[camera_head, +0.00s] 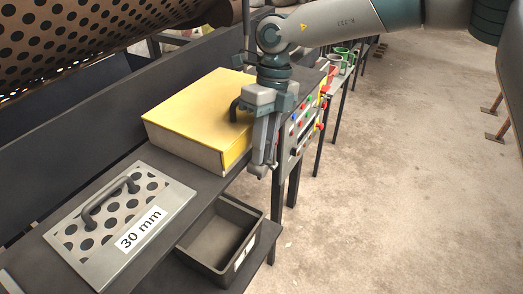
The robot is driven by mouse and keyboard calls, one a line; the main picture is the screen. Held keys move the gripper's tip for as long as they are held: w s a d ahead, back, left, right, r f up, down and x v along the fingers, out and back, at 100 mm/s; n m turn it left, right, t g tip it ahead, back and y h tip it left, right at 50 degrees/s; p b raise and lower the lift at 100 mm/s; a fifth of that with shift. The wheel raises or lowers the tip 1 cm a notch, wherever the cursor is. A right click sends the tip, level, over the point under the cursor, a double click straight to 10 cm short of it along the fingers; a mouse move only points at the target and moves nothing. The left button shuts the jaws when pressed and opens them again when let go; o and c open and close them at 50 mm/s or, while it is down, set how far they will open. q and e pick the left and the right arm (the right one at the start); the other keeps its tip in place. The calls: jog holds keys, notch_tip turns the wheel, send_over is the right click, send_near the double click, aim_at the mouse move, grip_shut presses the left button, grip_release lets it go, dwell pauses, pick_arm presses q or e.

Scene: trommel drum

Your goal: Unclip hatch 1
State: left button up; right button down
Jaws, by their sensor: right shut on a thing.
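The perforated brown drum (70,32) fills the upper left corner, and only its lower part shows. I see no label that marks hatch 1, and I cannot pick out a clip. My right gripper (262,150) points down at the right edge of a yellow-topped box (195,108), well to the right of the drum. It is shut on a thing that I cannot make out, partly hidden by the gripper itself. A dark curved handle (235,110) shows just left of it. My left gripper is not in view.
A perforated panel (150,222) marked "30 mm", with a dark handle, lies on the dark bench (125,158). A black bin (213,262) sits below it. A panel with colored buttons (300,124) stands behind my gripper. The concrete floor at right is mostly clear.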

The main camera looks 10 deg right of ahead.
jog(key=shift+w+d+f+g+y+b, duration=0.3)
jog(key=shift+w+g+y+b, duration=0.15)
jog(key=shift+g+y, duration=0.3)
jog(key=shift+w+d+f+g+y+b, duration=0.15)
jog(key=shift+w+d+g+y+b, duration=0.3)
jog(key=shift+g, duration=0.5)
jog(key=shift+a, duration=0.15)
jog(key=c, duration=1.6)
grip_release()
jog(key=shift+w, duration=0.1)
